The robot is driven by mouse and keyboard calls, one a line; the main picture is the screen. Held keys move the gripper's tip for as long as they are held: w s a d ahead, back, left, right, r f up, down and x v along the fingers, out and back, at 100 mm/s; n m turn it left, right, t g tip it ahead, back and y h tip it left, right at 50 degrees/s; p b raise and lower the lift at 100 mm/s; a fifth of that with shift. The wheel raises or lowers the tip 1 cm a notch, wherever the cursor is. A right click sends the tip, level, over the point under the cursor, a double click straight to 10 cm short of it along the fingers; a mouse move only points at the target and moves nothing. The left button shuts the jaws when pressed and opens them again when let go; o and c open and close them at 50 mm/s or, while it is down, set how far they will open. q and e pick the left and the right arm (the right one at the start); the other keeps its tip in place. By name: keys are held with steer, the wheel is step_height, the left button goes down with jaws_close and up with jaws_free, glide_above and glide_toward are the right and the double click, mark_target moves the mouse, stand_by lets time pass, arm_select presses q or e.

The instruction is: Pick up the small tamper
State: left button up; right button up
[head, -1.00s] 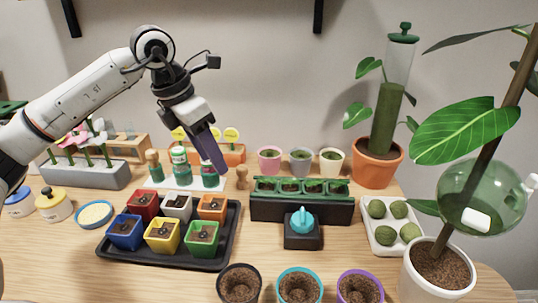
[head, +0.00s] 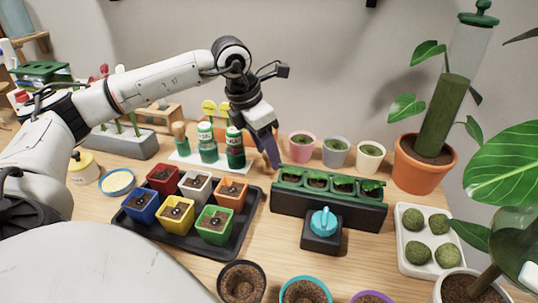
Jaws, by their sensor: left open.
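My left gripper (head: 272,160) reaches down from above, just right of the bottles and behind the left end of the seedling planter. It is open, and its dark finger shows side-on. A small wooden tamper is not visible now. The spot where a small wooden piece stood a moment ago is covered by the gripper, so I cannot tell whether it is between the fingers. My right gripper is not in view.
Green-capped bottles (head: 207,146) stand close left of the gripper. The black planter (head: 325,207) with seedlings is in front. Small pots (head: 302,149) line up to the right. A black tray (head: 246,215) of coloured pots lies front left. A potted plant (head: 424,165) stands right.

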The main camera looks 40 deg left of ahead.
arm_select(q)
steer(key=shift+x, duration=0.8)
steer(key=shift+w, duration=0.15)
steer(key=c, duration=1.2)
